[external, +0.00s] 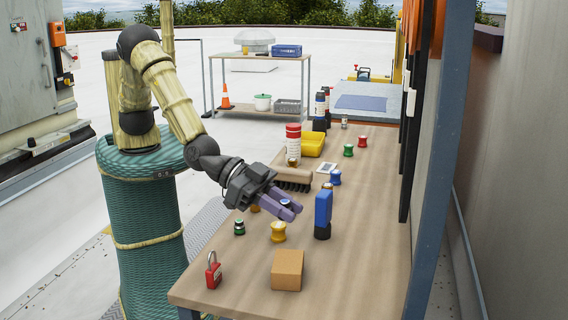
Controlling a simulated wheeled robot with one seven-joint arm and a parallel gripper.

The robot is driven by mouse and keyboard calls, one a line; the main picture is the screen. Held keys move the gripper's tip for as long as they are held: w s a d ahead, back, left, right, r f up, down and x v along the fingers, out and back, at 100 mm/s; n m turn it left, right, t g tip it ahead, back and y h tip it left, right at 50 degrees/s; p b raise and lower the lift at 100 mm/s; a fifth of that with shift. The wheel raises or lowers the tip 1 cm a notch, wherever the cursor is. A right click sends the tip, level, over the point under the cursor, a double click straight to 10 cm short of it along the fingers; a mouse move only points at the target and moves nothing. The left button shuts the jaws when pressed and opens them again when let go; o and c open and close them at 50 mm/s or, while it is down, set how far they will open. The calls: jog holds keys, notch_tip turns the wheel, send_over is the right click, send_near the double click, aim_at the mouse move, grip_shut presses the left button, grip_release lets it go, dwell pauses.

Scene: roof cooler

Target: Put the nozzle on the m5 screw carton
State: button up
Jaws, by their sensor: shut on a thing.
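My gripper (290,208), with purple fingers, is above the near half of the wooden table. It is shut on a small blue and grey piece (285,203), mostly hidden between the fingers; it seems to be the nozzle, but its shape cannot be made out. A plain brown carton (287,270) stands on the table near the front edge, below my gripper in the picture and apart from it. It looks like the m5 screw carton, though no label can be read. Its top is bare.
Around my gripper stand a yellow knob-like piece (278,232), a green one (239,228), a tall blue piece with a black base (322,210) and a brush (293,182). A red padlock (213,272) is left of the carton. The table right of the carton is clear.

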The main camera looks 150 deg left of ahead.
jog(key=shift+w+a+r, duration=0.1)
jog(key=shift+w+r, duration=0.2)
jog(key=shift+w, duration=0.3)
send_over(288, 260)
jog(key=shift+f, duration=3.15)
jog(key=shift+f+p, duration=0.3)
jog(key=shift+f, duration=1.55)
